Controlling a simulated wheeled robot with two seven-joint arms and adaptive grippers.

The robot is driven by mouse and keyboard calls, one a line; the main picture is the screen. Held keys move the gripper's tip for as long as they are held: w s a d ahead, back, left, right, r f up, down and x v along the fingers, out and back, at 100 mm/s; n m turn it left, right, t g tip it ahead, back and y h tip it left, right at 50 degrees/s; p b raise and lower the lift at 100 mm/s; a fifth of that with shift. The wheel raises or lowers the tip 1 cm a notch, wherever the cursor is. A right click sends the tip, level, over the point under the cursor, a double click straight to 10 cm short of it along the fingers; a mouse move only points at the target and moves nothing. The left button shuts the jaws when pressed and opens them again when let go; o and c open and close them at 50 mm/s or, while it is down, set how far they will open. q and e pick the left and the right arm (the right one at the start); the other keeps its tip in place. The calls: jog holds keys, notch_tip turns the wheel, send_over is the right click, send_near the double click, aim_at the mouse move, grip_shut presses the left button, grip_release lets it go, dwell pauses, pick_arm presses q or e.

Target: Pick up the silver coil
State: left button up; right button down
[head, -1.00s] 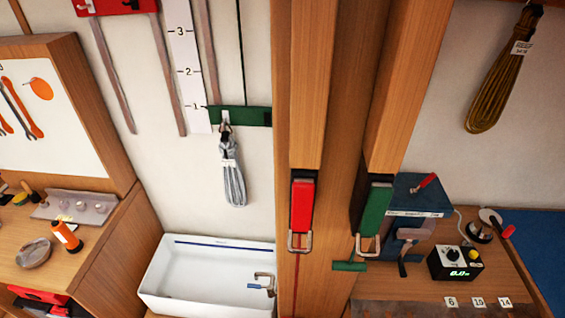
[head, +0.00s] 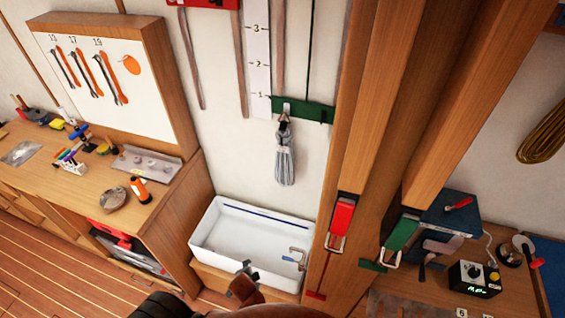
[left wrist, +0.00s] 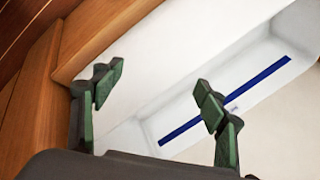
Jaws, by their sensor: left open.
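The silver coil (head: 285,163) hangs from a hook on a green rail (head: 304,110) on the white wall, above a white basin. It is not in the left wrist view. My left gripper (head: 243,280) shows small at the bottom of the head view, in front of the basin and well below the coil. In the left wrist view my left gripper (left wrist: 159,92) has its two green-padded fingers wide apart with nothing between them, over the basin. My right gripper is not in view.
The white basin (head: 225,262) with a tap stands below the coil. A wooden post with red (head: 341,216) and green (head: 402,232) clips rises to the right. A measuring strip (head: 257,60) is above left. A dark yellow coil (head: 545,132) hangs far right.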

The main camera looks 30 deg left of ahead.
pick_arm(q)
jog(key=w+a+r+m+t+y+p, duration=0.25)
jog(key=w+r+m, duration=0.35)
jog(key=w+r, duration=0.65)
jog(key=m+t+y+p, duration=0.3)
jog(key=m+t+p, duration=0.4)
jog(key=m, duration=1)
send_near(284, 136)
jog(key=shift+t, duration=0.55)
jog(key=w+f, duration=0.1)
jog(key=w+a+f, duration=0.1)
jog(key=w+a+f+b, duration=0.1)
jog(key=w, duration=0.1)
jog(key=shift+f, duration=0.15)
jog(key=shift+a+x, duration=0.2)
jog(key=shift+x, duration=3.75)
jog(key=shift+s+r, duration=0.15)
jog(key=shift+r, duration=0.05)
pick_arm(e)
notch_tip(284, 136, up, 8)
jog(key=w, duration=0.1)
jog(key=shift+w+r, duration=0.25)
pick_arm(q)
jog(key=shift+c, duration=0.5)
grip_shut()
